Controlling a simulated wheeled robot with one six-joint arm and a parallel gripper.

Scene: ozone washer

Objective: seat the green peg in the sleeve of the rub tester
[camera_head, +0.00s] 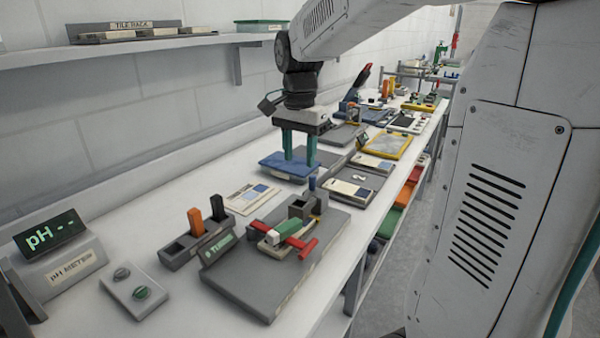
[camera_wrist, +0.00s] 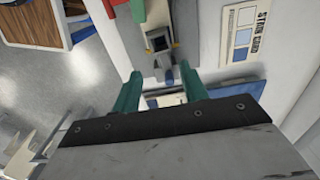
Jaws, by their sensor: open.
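The rub tester (camera_head: 262,270) is a grey plate with a "TURNS" display on the bench. Its square grey sleeve (camera_head: 299,206) stands on the plate, and its dark opening shows in the wrist view (camera_wrist: 158,42). A green block (camera_head: 288,228) with a pale end lies beside the sleeve between red bars (camera_head: 300,246); I cannot tell whether it is the green peg or how it meets the sleeve. A small blue post (camera_head: 312,184) stands just behind the sleeve. My gripper (camera_head: 299,158) is open and empty, its teal fingers pointing down behind the sleeve over a blue pad (camera_head: 283,166).
A grey rack (camera_head: 183,255) left of the tester holds an orange peg (camera_head: 196,222) and a black peg (camera_head: 217,209), with one empty slot. A pH meter (camera_head: 62,262) is at left. A stain card (camera_head: 248,198) lies near the wall. More trays crowd the bench beyond.

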